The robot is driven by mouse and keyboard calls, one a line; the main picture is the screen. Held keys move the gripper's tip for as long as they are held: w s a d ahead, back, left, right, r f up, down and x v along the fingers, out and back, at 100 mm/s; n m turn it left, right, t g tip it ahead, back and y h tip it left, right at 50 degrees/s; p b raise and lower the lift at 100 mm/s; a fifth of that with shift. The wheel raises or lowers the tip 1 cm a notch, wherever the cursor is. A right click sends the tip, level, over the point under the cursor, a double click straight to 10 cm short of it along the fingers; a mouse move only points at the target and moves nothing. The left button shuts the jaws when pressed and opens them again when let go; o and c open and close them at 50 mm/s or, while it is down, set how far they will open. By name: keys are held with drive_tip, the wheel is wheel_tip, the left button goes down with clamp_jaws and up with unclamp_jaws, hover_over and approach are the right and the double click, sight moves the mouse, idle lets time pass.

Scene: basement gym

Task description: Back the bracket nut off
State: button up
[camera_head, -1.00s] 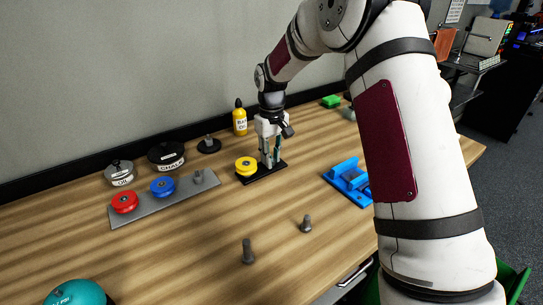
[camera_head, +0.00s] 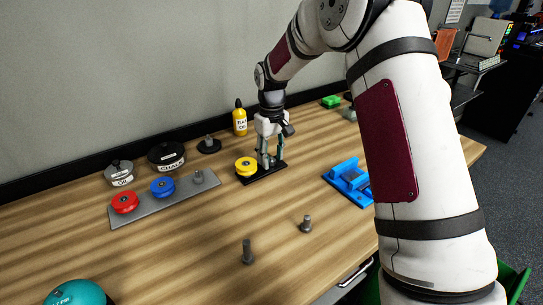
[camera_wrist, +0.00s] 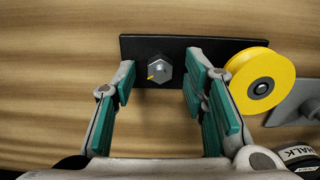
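The bracket is a black plate (camera_wrist: 190,50) lying flat on the wooden table; it also shows in the head view (camera_head: 274,172). A grey hex nut (camera_wrist: 158,69) sits on its left part in the wrist view, with a bolt end in its middle and a small yellow pointer at its lower left. A yellow wheel (camera_wrist: 261,80) is on the plate's other end and shows in the head view (camera_head: 246,166). My gripper (camera_wrist: 160,80) is open, with teal-padded fingers on either side of the nut and gaps between. In the head view my gripper (camera_head: 271,160) points down over the plate.
A grey plate (camera_head: 150,206) with red (camera_head: 125,202) and blue (camera_head: 162,186) wheels lies left. A yellow bottle (camera_head: 240,119) and chalk pot (camera_head: 166,157) stand behind. A blue fixture (camera_head: 346,182) is right. Two loose bolts (camera_head: 247,252) (camera_head: 306,224) stand in front.

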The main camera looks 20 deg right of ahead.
sight(272, 160)
wheel_tip(272, 160, up, 12)
drive_tip(key=shift+f, duration=0.15)
idle(0.4)
